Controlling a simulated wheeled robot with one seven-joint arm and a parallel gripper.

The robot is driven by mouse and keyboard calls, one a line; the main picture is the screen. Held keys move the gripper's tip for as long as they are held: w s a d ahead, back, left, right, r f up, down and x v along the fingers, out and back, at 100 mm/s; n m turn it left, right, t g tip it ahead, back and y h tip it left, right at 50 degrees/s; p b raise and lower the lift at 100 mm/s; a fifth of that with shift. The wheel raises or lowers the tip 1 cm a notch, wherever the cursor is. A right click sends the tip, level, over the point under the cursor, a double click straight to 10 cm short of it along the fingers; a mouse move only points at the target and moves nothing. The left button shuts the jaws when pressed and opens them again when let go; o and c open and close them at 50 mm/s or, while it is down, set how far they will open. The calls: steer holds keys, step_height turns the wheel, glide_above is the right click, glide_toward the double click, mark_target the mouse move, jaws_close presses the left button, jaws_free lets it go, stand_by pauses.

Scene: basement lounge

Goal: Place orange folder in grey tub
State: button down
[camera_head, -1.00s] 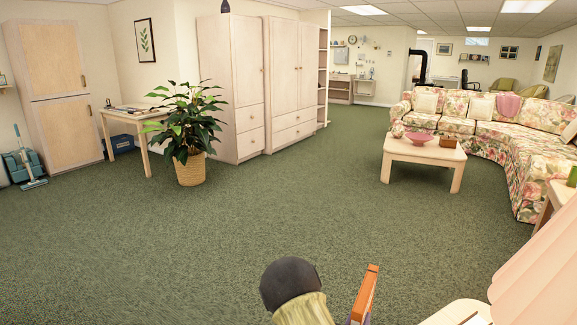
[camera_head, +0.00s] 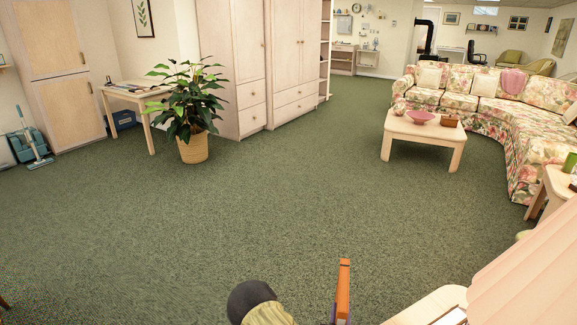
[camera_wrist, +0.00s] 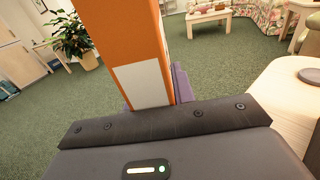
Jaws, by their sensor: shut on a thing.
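The orange folder (camera_head: 343,288) stands upright, edge-on, at the bottom of the head view, to the right of a dark rounded part of my arm. In the wrist view the folder (camera_wrist: 136,45) shows its orange face with a white label, rising from between purple fingers. My gripper (camera_wrist: 150,95) is shut on the folder's lower end and holds it above the floor.
Green carpet (camera_head: 260,210) lies open ahead. A potted plant (camera_head: 193,148) stands by the wardrobes at the left. A coffee table (camera_head: 418,130) and floral sofa (camera_head: 525,165) are at the right. A pink lampshade (camera_head: 535,265) and pale tabletop (camera_head: 425,305) are close at the lower right.

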mark_target(347, 310)
steer(key=s+r+p, duration=0.1)
steer(key=r+p, duration=0.1)
steer(key=p, duration=0.1)
steer(key=s+r+n+y+p, duration=0.1)
steer(key=r+p, duration=0.1)
steer(key=p, duration=0.2)
steer(key=s+r+y+p, duration=0.1)
steer(key=r+p, duration=0.1)
steer(key=p, duration=0.1)
steer(key=shift+d+n, duration=0.1)
steer(key=shift+n, duration=0.3)
steer(key=shift+s+r+y+p, duration=0.35)
steer(key=shift+r+y+p, duration=0.2)
steer(key=shift+p, duration=0.55)
steer(key=shift+s, duration=0.1)
steer(key=shift+f, duration=0.1)
